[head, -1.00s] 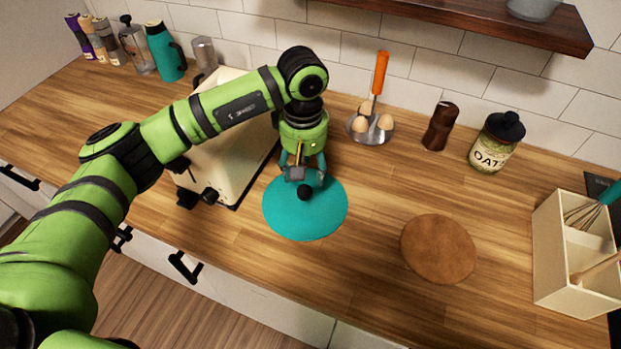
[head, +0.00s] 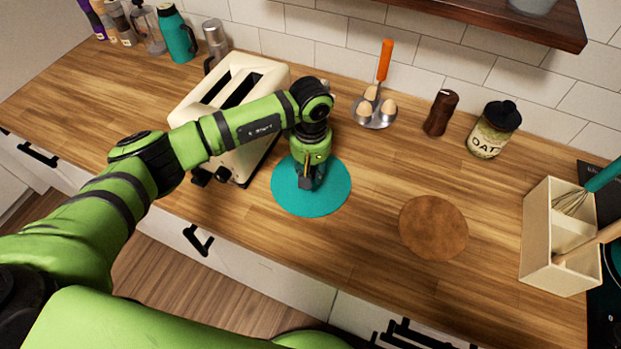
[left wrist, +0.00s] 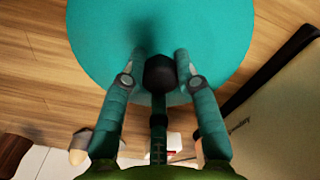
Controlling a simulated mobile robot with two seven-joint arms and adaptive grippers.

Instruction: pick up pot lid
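The pot lid (head: 334,196) is a flat teal disc lying on the wooden counter in front of the toaster. Its black knob (left wrist: 160,73) shows in the left wrist view; in the head view my arm and gripper hide it. My left gripper (head: 309,187) is low over the lid's middle. In the left wrist view my left gripper (left wrist: 160,58) has its two teal fingers apart, one on each side of the knob. Any gap to the knob is very small, and contact cannot be told. My right gripper is out of view.
The cream toaster (head: 205,107) stands close behind and left of the lid. A round brown board (head: 433,228) lies to the right. The counter between is clear.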

